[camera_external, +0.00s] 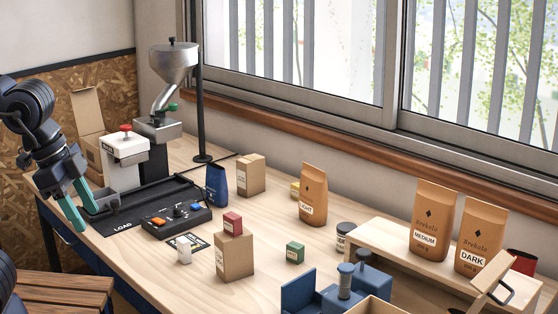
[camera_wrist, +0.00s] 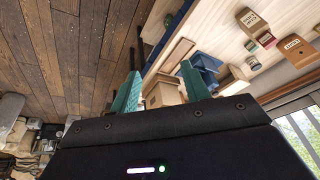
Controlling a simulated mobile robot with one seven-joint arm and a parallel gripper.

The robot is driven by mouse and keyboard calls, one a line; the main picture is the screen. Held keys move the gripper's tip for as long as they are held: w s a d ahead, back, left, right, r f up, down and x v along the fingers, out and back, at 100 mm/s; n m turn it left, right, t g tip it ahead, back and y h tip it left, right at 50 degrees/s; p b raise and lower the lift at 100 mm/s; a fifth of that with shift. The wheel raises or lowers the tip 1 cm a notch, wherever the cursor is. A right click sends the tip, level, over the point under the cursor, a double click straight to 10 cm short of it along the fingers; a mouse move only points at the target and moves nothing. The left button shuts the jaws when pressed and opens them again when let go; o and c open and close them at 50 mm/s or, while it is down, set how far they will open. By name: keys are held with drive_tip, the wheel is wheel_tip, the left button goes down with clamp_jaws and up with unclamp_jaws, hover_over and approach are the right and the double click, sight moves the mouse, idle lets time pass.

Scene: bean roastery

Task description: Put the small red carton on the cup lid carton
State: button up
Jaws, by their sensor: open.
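Another brown carton (camera_external: 251,174) with a white label stands farther back, beside a blue bag. Their print is too small to read, so I cannot tell which is the cup lid carton. My gripper (camera_external: 72,212) is at the far left, its teal fingers apart and empty, well away from both cartons. In the wrist view, my gripper (camera_wrist: 160,88) is also open, with a small red box (camera_wrist: 266,40) beside a labelled brown carton (camera_wrist: 252,20) far off.
A control box (camera_external: 176,219) and a white machine (camera_external: 125,150) stand near my gripper. A green box (camera_external: 295,252), a LIGHT bag (camera_external: 313,196) and a dark jar (camera_external: 345,236) stand right of the cartons. Blue fixtures (camera_external: 335,293) and a wooden shelf (camera_external: 385,243) fill the right.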

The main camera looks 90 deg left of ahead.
drive_tip(key=s, duration=0.2)
drive_tip(key=s+d, duration=0.1)
drive_tip(key=shift+s+f+n+h, duration=0.1)
drive_tip(key=shift+f+n+h, duration=0.2)
drive_tip(key=shift+f+n, duration=0.1)
